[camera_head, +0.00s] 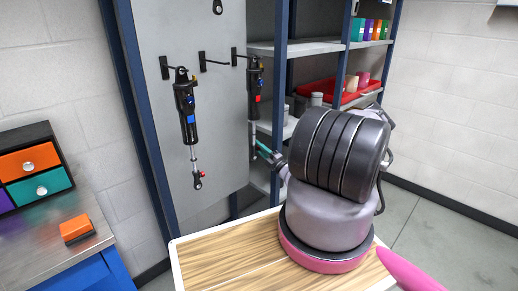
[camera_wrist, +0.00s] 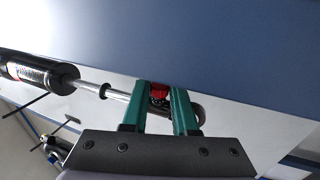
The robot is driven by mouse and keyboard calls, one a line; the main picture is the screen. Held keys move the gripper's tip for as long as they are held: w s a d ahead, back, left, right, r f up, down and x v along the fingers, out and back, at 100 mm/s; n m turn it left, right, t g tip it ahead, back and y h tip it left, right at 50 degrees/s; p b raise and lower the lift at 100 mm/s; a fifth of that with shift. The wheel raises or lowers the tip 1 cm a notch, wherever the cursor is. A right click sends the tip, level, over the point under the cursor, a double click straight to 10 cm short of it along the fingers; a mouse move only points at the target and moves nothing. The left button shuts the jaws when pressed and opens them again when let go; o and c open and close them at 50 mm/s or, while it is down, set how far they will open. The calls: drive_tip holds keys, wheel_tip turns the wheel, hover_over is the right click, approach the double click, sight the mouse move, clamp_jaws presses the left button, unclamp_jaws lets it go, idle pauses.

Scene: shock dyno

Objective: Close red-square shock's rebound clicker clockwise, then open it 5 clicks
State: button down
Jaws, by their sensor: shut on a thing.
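The red-square shock (camera_head: 255,78) hangs upright from a hook on the grey panel, with its red square (camera_head: 257,99) on the body. Its lower end is partly hidden behind my gripper and arm in the head view. My gripper (camera_head: 262,147) reaches its lower end from the right. In the wrist view the shock's black body (camera_wrist: 40,73) and silver shaft (camera_wrist: 95,87) run in from the left. There my gripper's teal fingers (camera_wrist: 166,95) are shut around the red rebound clicker (camera_wrist: 159,92) at the shaft's end. Click marks cannot be read.
A blue-square shock (camera_head: 186,105) hangs to the left on the same panel (camera_head: 218,130). Shelves with a red bin (camera_head: 345,97) stand behind on the right. A wooden tabletop (camera_head: 230,252) lies in front. A bench with drawers and an orange block (camera_head: 76,229) is at left.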

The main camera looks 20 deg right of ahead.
drive_tip(key=shift+t+y, duration=0.8)
drive_tip(key=shift+t, duration=1.4)
drive_tip(key=c, duration=0.7)
unclamp_jaws()
drive_tip(key=v, duration=1.1)
drive_tip(key=shift+w+a+f, duration=0.1)
drive_tip(key=shift+w+f, duration=0.05)
drive_tip(key=shift+w, duration=0.05)
